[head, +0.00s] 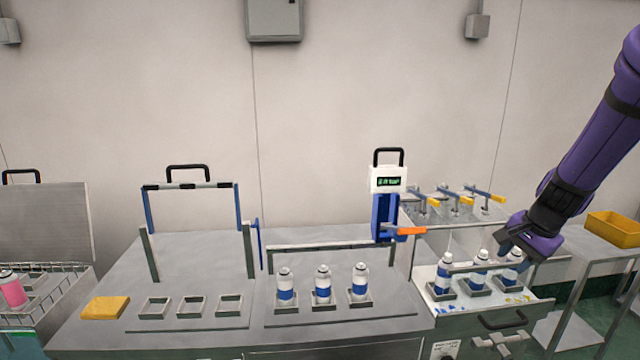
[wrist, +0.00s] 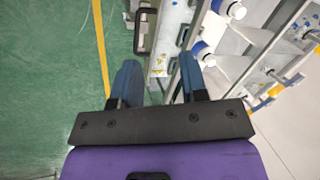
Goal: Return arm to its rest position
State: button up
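My purple arm comes in from the upper right in the head view. My gripper (head: 512,243) is at the right end of the drawer-like tray (head: 490,305), close to the rightmost blue-and-white can (head: 513,262) there; it overlaps that can's top in the picture. In the wrist view my gripper (wrist: 158,78) has its two blue fingers wide apart, with nothing between them but floor and the tray's edge. White cans (wrist: 202,52) lie to the right of the fingers in that view. Whether a finger touches a can cannot be told.
A blue device with a display (head: 388,181) and orange lever stands behind. Clamps with yellow handles (head: 455,198) are behind the tray. A yellow bin (head: 613,229) sits far right.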

jog(key=s+a+r+n, duration=0.4)
jog(key=s+a+r, duration=0.1)
jog(key=s+r, duration=0.1)
jog(key=s+a+r+n+t, duration=0.1)
jog(key=s+a+r+n, duration=0.3)
jog(key=s, duration=0.5)
jog(key=s+a+r+n+t+h, duration=0.1)
jog(key=s+a+r+n, duration=0.4)
jog(key=s+r, duration=0.3)
jog(key=shift+s+a+r, duration=0.15)
jog(key=shift+s+a, duration=0.1)
jog(key=shift+a, duration=0.45)
